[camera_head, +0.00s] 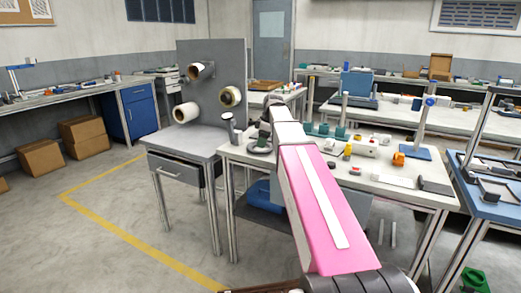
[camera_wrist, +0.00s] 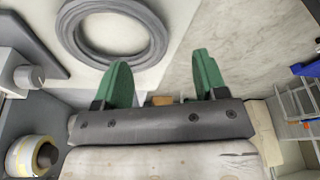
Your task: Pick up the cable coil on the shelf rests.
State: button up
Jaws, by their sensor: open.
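A grey cable coil (camera_wrist: 107,61) lies flat on a pale surface at the top left of the wrist view. In the head view a dark coil (camera_head: 259,150) lies on the left end of the white workbench (camera_head: 232,155). My gripper (camera_wrist: 162,66) is open, with two green fingers spread apart and nothing between them. The left finger overlaps the lower right rim of the coil in the picture; I cannot tell whether they touch. In the head view my pink arm reaches toward the bench's left end, and the fingers are not clear there.
A grey table (camera_head: 185,143) with an upright panel (camera_head: 213,65) stands left of the bench. A grey cylinder (camera_head: 229,124) stands near the coil. Several small parts cover the bench's right side.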

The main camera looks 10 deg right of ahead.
aim_at(250, 146)
jog(key=x, duration=0.5)
jog(key=shift+d+f, duration=0.1)
jog(key=shift+d, duration=0.2)
jog(key=c, duration=1)
